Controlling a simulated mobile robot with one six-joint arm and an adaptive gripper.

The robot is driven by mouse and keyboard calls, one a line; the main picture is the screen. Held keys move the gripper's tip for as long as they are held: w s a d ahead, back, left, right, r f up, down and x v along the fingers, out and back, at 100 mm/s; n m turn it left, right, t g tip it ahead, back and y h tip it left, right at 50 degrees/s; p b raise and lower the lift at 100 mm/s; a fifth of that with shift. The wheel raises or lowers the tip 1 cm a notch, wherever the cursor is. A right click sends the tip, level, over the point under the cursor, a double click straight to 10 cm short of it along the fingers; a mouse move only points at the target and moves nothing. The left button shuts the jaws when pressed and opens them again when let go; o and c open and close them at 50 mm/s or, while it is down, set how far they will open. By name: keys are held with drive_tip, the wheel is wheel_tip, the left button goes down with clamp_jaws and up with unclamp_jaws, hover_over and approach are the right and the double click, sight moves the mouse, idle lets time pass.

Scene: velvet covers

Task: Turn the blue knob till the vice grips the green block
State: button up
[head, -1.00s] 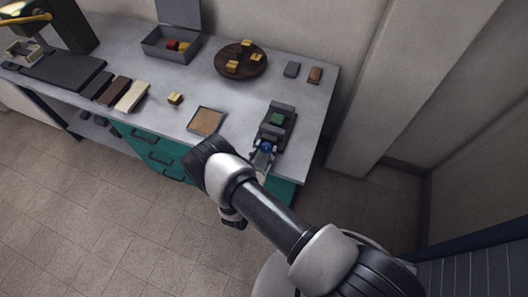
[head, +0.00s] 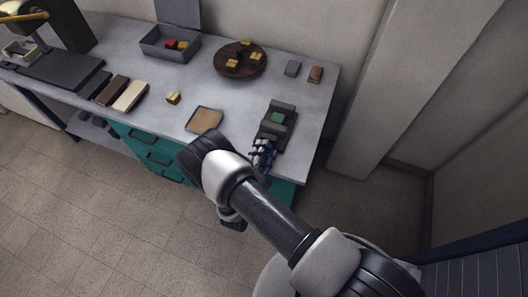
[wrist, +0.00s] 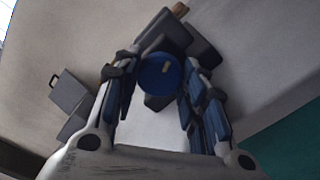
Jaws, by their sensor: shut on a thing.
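The vice (head: 282,108) is a dark grey block-like device near the right front edge of the workbench. The green block (head: 277,118) sits between its jaws; I cannot tell whether both jaws touch it. The blue knob (wrist: 160,74), round with a small pale mark, faces the wrist camera at the near end of the vice. My gripper (wrist: 160,88) is shut on the knob, a finger on either side. In the head view my gripper (head: 262,155) covers most of the knob. The green block is hidden in the wrist view.
A cork-coloured tray (head: 205,120) lies left of the vice. A round wooden plate (head: 240,60) with several yellow blocks, a grey open box (head: 170,45), a grey block (head: 292,68) and a brown block (head: 315,74) stand farther back. Bare bench lies around the vice.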

drive_tip(key=shift+m, duration=1.7)
drive_tip(key=o, duration=1.1)
drive_tip(key=shift+c, duration=0.2)
